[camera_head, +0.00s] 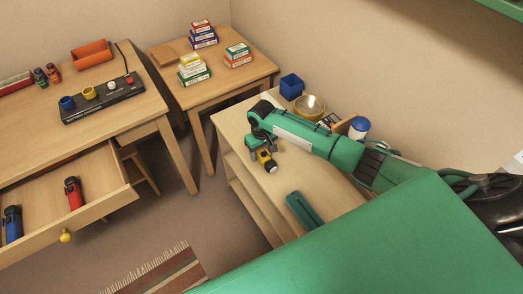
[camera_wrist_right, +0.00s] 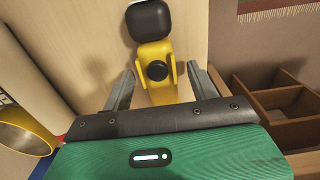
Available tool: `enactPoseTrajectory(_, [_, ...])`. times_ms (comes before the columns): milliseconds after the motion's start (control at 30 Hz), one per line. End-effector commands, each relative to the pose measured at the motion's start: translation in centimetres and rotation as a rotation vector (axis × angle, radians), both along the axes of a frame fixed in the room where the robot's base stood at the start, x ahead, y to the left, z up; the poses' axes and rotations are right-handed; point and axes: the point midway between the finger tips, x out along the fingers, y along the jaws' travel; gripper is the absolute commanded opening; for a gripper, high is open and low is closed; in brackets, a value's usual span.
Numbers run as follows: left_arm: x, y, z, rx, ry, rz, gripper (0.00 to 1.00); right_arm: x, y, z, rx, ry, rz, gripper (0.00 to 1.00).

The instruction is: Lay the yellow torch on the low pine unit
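The yellow torch (camera_head: 265,158) with a black head lies at the near left edge of the low pine unit (camera_head: 334,193). In the right wrist view the torch (camera_wrist_right: 155,82) points away from me, its black head (camera_wrist_right: 150,20) beyond the fingertips. My right gripper (camera_head: 260,143) is over the torch. In the wrist view its fingers (camera_wrist_right: 160,75) stand apart on either side of the yellow body, with small gaps visible. Whether the torch touches the wood is hard to tell.
A brass bowl-like thing (camera_head: 314,104), a blue cup (camera_head: 291,87), a white-and-blue jar (camera_head: 359,127) and a dark green object (camera_head: 304,211) stand on the unit. A small table (camera_head: 205,96) holds boxes. An open drawer (camera_head: 100,195) holds red (camera_head: 74,193) and blue (camera_head: 12,224) torches.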

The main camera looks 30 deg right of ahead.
Motion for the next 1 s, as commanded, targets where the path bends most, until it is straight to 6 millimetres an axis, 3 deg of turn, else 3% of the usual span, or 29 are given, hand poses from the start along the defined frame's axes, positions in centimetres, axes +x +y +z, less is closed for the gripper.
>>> enactPoseTrajectory(367, [-0.1, 1.2, 0.1, 0.014, 0.0, -0.005, 0.74, 0.1, 0.0, 0.9, 0.0, -0.002, 0.001, 0.59])
enactPoseTrajectory(800, [0.7, 1.4, 0.2, 0.015, -0.01, -0.006, 0.74, 0.1, 0.0, 9.5, 0.0, -0.003, 0.001, 0.59])
enactPoseTrajectory(1000, [0.4, 0.5, 0.1, 0.005, -0.005, -0.002, 0.74, 0.1, 0.0, 11.8, 0.0, -0.001, 0.0, 0.59])
